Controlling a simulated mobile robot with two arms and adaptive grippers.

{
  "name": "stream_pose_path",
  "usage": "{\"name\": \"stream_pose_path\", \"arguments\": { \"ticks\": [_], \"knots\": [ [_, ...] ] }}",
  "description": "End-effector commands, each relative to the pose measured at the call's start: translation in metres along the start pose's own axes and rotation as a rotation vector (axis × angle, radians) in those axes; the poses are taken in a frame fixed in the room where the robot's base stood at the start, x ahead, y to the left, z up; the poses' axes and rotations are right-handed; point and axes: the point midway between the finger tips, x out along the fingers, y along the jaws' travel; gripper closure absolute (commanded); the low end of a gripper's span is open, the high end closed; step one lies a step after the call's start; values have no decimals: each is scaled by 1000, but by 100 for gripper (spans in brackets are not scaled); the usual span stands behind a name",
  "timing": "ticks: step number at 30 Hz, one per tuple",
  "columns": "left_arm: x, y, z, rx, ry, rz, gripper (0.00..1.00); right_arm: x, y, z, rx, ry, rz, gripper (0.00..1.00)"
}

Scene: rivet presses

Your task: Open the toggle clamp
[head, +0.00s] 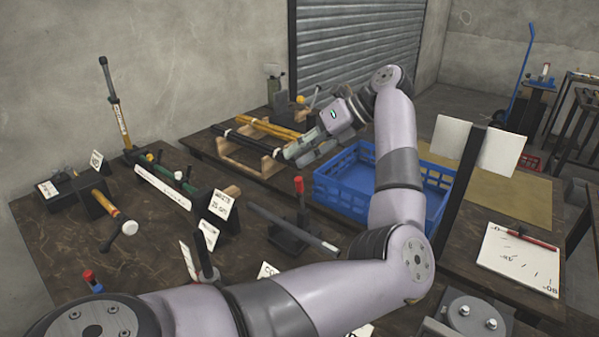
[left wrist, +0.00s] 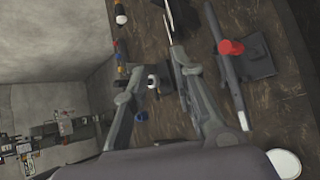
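A device that looks like the toggle clamp stands on the brown bench in the middle of the head view. It has an upright red-tipped handle (head: 299,187), a dark base and a long grey bar. In the left wrist view its red handle tip (left wrist: 231,47) shows at the upper right, beside the gripper. My left gripper (head: 297,154) is above the bench, beyond the clamp and beside the blue crate. In the left wrist view its fingers (left wrist: 157,66) are spread, with nothing gripped between them. My right gripper is not in view.
The blue crate (head: 330,188) stands right of the clamp. A wooden rack (head: 262,160) with black and yellow rods lies behind it. A dark post (head: 459,190) rises at the right.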

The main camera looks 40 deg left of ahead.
Motion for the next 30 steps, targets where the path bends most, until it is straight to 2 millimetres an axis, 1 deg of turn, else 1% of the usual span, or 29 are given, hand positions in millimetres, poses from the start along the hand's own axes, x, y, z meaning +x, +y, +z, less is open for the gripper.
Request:
{"name": "stream_pose_path", "arguments": {
  "ticks": [1, 4, 9, 13, 16, 20, 23, 30],
  "knots": [
    [-8, 7, 2, -75, 40, -94, 70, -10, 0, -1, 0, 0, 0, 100],
    [-20, 10, 1, -208, 114, -270, 63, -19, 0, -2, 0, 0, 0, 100],
    [-41, 16, 2, -387, 215, -513, 63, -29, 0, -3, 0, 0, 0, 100],
    [-52, 19, 4, -462, 259, -618, 63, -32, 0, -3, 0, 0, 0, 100],
    [-54, 18, 4, -483, 272, -651, 63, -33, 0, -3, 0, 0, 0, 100],
    [-46, 12, 3, -487, 275, -653, 63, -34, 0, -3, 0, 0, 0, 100],
    [-34, 2, 2, -485, 274, -650, 63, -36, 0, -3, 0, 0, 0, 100],
    [7, -31, -3, -483, 273, -646, 63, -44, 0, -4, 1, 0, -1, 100]
  ]
}}
